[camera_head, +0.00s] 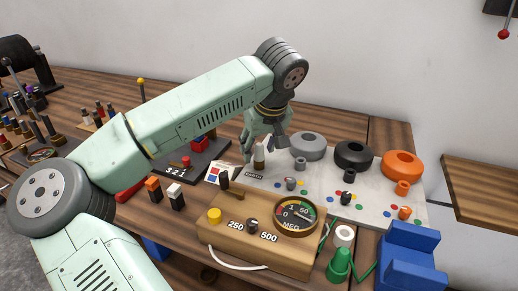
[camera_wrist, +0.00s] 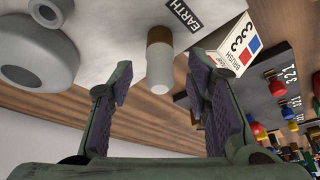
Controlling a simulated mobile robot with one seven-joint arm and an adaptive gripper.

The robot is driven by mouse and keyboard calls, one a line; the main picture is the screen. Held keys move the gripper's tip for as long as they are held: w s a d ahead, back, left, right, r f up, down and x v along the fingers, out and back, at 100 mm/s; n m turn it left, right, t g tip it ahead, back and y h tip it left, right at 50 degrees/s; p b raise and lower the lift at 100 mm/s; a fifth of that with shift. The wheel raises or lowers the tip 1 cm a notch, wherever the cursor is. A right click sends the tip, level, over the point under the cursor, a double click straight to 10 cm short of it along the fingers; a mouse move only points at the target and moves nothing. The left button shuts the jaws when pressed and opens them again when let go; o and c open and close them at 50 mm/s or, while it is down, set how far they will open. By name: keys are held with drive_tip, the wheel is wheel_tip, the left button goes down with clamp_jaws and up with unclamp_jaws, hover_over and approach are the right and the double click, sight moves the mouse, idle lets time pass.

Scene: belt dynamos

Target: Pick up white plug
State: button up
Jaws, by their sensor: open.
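A white plug (camera_wrist: 160,72) with a rounded end and a brown collar stands at the EARTH label on the white panel (camera_wrist: 108,38). In the wrist view it lies between the two fingers of my gripper (camera_wrist: 157,88), with clear gaps on both sides. In the head view the plug (camera_head: 259,158) stands upright on the panel's left part, directly under my gripper (camera_head: 264,143). My gripper points down and is open and empty. Its fingers partly hide the plug's upper part in the head view.
Grey, black and orange rings (camera_head: 403,165) stand along the panel's back. Black blocks with orange and white tops (camera_head: 174,190) stand at the left. Blue blocks (camera_head: 410,255) are front right.

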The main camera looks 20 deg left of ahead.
drive_tip(key=shift+f, duration=0.1)
clamp_jaws()
idle(0.5)
